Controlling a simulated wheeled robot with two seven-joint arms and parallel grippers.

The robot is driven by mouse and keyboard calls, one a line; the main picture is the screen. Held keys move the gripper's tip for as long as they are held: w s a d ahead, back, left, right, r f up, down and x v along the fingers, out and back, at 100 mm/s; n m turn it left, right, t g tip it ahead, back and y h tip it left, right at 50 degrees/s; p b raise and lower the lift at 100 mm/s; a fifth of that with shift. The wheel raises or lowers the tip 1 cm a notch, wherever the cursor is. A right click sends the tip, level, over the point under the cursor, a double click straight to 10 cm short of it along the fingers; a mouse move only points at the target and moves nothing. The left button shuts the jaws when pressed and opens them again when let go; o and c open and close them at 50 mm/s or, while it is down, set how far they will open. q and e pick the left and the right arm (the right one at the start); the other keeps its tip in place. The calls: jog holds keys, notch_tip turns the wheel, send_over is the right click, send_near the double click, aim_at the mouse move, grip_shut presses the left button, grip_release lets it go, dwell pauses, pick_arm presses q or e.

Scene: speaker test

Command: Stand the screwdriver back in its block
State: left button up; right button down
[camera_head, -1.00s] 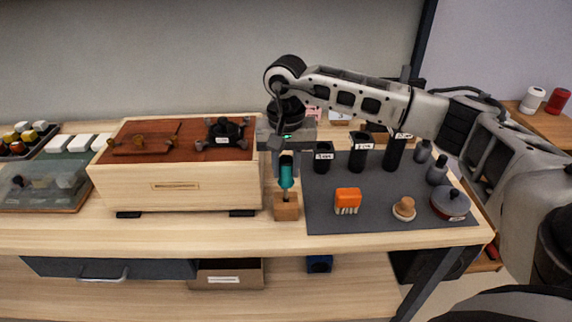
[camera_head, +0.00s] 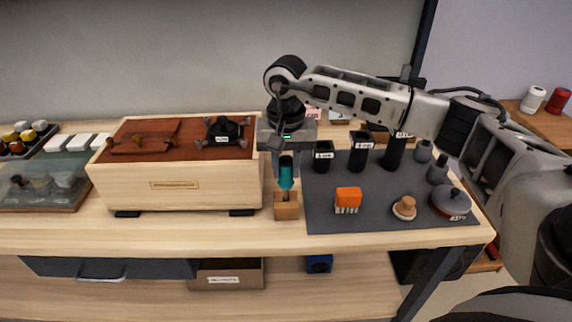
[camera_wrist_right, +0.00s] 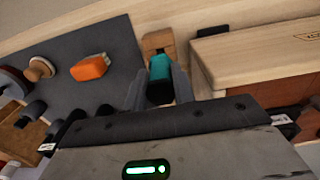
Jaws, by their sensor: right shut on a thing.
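The screwdriver has a teal and black handle (camera_head: 286,180) and hangs upright in my right gripper (camera_head: 286,171), whose fingers are shut on the handle. The small wooden block (camera_head: 286,211) stands at the front of the bench, directly under it. Only a short bit of shaft shows between handle and block; its tip seems to be at or inside the block's top, but I cannot tell how deep. The right wrist view shows the teal handle (camera_wrist_right: 160,66) between the fingers, with the block (camera_wrist_right: 157,41) just beyond it. My left gripper is not in view.
A wooden case (camera_head: 175,187) with a red-brown top stands close left of the block. A dark grey mat (camera_head: 375,209) lies right, bearing an orange brush (camera_head: 348,199), a wooden knob-like piece (camera_head: 404,208), a lidded pot (camera_head: 450,204) and black holders. The bench's front strip is clear.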

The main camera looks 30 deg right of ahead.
aim_at(286, 181)
jog(key=shift+f+b, duration=0.85)
jog(key=shift+f, duration=0.25)
dwell(0.5)
dwell(0.9)
jog(key=shift+f+b, duration=0.2)
jog(key=shift+b, duration=0.1)
jog(key=shift+f+b, duration=0.7)
jog(key=shift+f, duration=0.15)
jog(key=c, duration=1.1)
grip_release()
